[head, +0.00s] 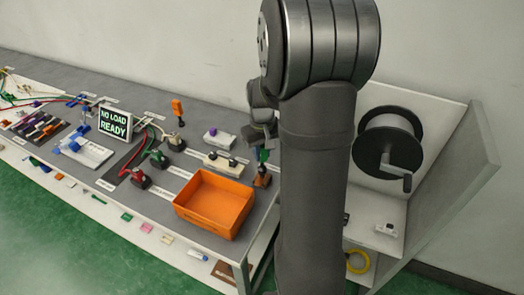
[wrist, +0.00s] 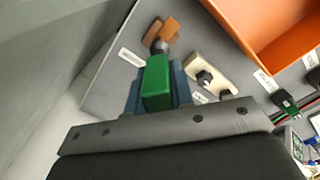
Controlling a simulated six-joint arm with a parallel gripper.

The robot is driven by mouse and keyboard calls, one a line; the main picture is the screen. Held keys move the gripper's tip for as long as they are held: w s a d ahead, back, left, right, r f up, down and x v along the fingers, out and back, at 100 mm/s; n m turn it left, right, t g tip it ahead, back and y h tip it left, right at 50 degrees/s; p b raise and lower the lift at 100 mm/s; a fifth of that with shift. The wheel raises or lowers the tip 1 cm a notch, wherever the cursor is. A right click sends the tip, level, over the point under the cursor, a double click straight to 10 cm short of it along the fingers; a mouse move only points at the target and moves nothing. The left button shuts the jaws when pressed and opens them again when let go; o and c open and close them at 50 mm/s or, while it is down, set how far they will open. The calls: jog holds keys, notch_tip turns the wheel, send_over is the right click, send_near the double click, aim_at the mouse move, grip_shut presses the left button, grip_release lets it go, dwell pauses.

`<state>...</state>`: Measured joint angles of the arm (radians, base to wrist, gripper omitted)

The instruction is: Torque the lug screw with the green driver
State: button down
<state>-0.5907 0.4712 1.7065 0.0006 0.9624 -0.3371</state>
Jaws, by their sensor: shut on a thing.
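My gripper (wrist: 158,95) is shut on the green driver (wrist: 156,82), with its bluish fingers on both sides of the handle. The driver's dark tip end points at a small orange-brown block (wrist: 166,32) on the bench. I cannot tell whether the tip touches that block. In the head view, a sliver of the green driver (head: 263,155) shows under my gripper (head: 261,130), above the orange-brown block (head: 262,177). My arm hides part of this area. I cannot make out the lug screw for certain.
A pale block with dark knobs (head: 223,163) and an orange bin (head: 213,203) stand close by. Red and green clamps with cables, and a "NO LOAD READY" display (head: 115,122), are farther left. A cable reel (head: 387,150) stands at right.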

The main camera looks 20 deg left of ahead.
jog(key=shift+f, duration=0.25)
jog(key=shift+f, duration=0.8)
jog(key=m, duration=0.5)
jog(key=shift+m, duration=0.3)
jog(key=m, duration=1.1)
jog(key=shift+m, duration=0.4)
jog(key=m, duration=0.5)
jog(key=shift+m, duration=0.3)
